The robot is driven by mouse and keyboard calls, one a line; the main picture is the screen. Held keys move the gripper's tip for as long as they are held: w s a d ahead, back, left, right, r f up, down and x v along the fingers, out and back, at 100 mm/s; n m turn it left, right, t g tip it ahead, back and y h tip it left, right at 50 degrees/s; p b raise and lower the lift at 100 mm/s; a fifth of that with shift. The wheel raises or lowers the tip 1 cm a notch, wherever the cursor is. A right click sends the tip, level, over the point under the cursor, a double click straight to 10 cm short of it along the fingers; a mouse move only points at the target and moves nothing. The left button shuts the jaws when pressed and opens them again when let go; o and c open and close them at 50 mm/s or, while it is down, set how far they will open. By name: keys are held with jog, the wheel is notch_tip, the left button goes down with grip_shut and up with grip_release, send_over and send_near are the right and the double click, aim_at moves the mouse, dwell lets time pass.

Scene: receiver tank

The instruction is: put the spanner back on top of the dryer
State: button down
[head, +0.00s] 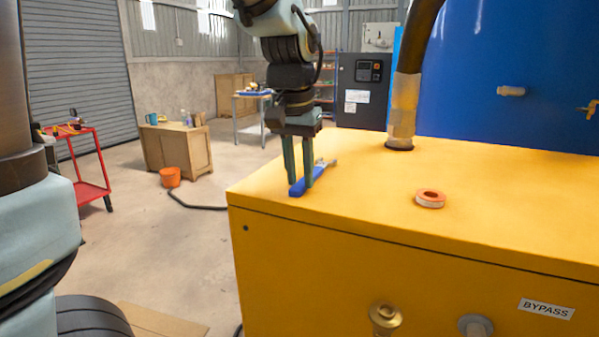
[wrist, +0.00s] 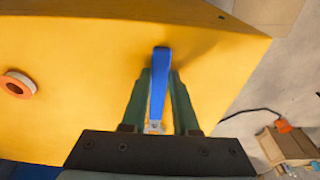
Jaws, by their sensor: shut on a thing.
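The spanner (head: 297,188), with a blue handle and a metal end, is at the near left part of the yellow dryer's top (head: 345,205). It lies flat or nearly so; I cannot tell if it touches the surface. My gripper (head: 300,184) points down over the dryer top and is shut on the spanner, one finger on each side of the handle. In the wrist view the blue handle of the spanner (wrist: 159,80) sticks out beyond the fingertips (wrist: 160,78), and its metal end is partly hidden near the gripper body.
A roll of tape (head: 430,198) lies on the dryer top to the right. A thick pipe (head: 403,105) rises from the top behind it. The blue tank (head: 500,90) stands behind. The dryer's left edge is close to my gripper. The top between spanner and tape is clear.

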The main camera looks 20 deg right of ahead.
jog(key=c, duration=0.7)
grip_release()
jog(key=shift+f, duration=0.1)
jog(key=r, duration=0.4)
jog(key=s+a+r, duration=0.1)
jog(key=r, duration=0.7)
jog(key=shift+s+a, duration=0.2)
